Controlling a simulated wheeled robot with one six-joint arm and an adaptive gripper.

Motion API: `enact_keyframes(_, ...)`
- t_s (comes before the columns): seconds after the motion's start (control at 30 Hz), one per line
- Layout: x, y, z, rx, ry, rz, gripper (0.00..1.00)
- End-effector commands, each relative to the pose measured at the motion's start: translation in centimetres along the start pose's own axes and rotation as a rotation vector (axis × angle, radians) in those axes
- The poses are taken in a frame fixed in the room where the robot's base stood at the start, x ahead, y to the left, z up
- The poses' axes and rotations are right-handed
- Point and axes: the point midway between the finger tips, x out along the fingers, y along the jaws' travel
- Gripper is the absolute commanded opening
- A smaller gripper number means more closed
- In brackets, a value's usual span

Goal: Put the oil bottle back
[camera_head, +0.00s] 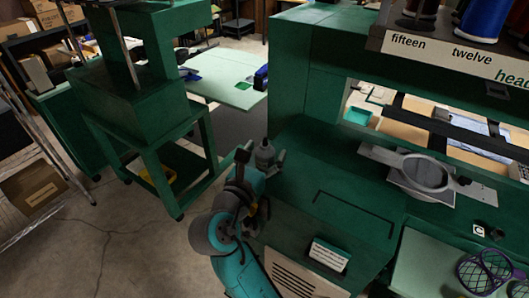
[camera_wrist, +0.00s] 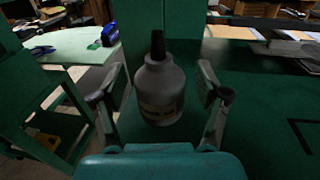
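The oil bottle (camera_wrist: 160,88) is grey with a dark pointed cap and a faint label. It is upright in the middle of the wrist view. In the head view the oil bottle (camera_head: 265,153) shows at the left edge of the green machine bed. My gripper (camera_wrist: 161,95) is open, with one finger on each side of the bottle and a visible gap on both sides. In the head view my gripper (camera_head: 262,158) is at the bottle, partly hidden by my arm.
The green machine bed (camera_head: 340,190) is largely clear to the right. A grey ring clamp (camera_head: 424,174) sits farther right. A green stand (camera_head: 150,130) is at left, a pale table (camera_head: 225,85) behind.

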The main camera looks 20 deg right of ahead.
Motion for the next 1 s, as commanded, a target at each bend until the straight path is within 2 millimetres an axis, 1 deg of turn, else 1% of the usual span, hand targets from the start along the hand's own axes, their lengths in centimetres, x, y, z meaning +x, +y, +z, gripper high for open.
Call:
enact_keyframes(0.2, 0.0, 0.0, 0.3, 0.001, 0.000, 0.000, 0.74)
enact_keyframes(0.27, -0.4, 0.0, 0.3, 0.000, 0.000, 0.001, 0.74)
enact_keyframes(0.37, -1.6, 0.1, 0.3, 0.000, -0.001, 0.003, 0.74)
enact_keyframes(0.7, -8.2, 0.1, 0.3, 0.001, 0.000, 0.005, 0.74)
enact_keyframes(0.83, -10.2, 0.1, 0.3, 0.001, 0.000, 0.004, 0.74)
enact_keyframes(1.0, -11.6, 0.0, 0.3, 0.000, 0.000, 0.001, 0.74)
